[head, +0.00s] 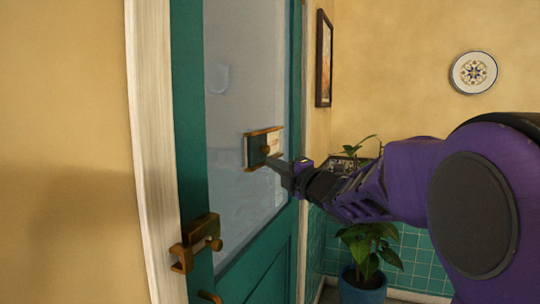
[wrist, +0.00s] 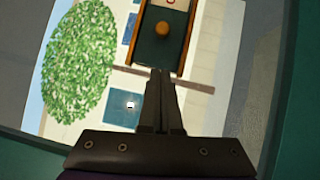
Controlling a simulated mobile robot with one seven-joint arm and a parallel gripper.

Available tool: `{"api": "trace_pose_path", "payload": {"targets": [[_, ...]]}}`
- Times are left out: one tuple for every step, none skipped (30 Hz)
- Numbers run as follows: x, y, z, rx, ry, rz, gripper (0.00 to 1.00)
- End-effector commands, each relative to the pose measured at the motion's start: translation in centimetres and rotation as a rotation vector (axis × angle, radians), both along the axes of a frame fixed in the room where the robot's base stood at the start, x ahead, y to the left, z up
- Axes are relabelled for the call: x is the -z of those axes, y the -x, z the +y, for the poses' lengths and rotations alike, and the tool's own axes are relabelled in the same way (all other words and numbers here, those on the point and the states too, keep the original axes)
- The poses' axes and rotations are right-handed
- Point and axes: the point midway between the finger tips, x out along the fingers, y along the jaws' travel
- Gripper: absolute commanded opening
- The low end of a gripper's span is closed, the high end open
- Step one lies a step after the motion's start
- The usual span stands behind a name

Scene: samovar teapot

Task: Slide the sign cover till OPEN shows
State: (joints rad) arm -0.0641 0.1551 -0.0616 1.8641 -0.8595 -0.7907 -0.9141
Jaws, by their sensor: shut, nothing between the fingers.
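The sign is a brass-framed holder (head: 263,132) on the door's glass pane. My gripper (head: 270,161) is shut and empty. In the wrist view its fingertips (wrist: 160,73) are at the cover's near end, apart from the knob. I cannot tell whether they touch the frame.
The teal door (head: 190,110) has a brass latch (head: 197,242) at lower left, beside a white door frame (head: 150,150). A potted plant (head: 365,245) stands below my arm. A picture (head: 324,58) and a plate (head: 473,73) hang on the walls.

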Motion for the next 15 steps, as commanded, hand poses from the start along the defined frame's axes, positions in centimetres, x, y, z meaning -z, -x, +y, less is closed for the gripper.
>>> {"api": "trace_pose_path", "payload": {"targets": [[-0.1, -1.0, 0.8, -0.003, 0.001, 0.001, 0.00], [-0.2, -1.5, 1.1, -0.003, 0.001, 0.001, 0.00], [-0.3, -2.2, 1.5, -0.003, 0.001, 0.000, 0.00], [-0.3, -2.7, 1.8, -0.002, 0.001, 0.001, 0.00], [-0.4, -3.2, 2.1, -0.001, 0.001, 0.001, 0.00], [-0.6, -3.9, 1.6, 0.002, 0.001, 0.002, 0.00], [-0.7, -4.3, 1.5, 0.002, 0.002, 0.001, 0.00], [-0.7, -4.7, 1.4, 0.002, 0.001, 0.000, 0.00], [-0.8, -5.2, 1.3, 0.002, 0.001, 0.000, 0.00], [-0.9, -5.5, 1.2, 0.002, 0.000, 0.001, 0.00], [-0.9, -5.8, 1.2, 0.001, 0.000, 0.000, 0.00], [-0.9, -6.1, 1.2, 0.001, 0.000, 0.001, 0.00], [-0.9, -6.2, 1.1, 0.001, 0.001, 0.000, 0.00], [-1.0, -6.4, 1.1, 0.001, 0.001, 0.000, 0.00], [-1.0, -6.5, 1.0, 0.001, 0.001, -0.001, 0.00]]}}
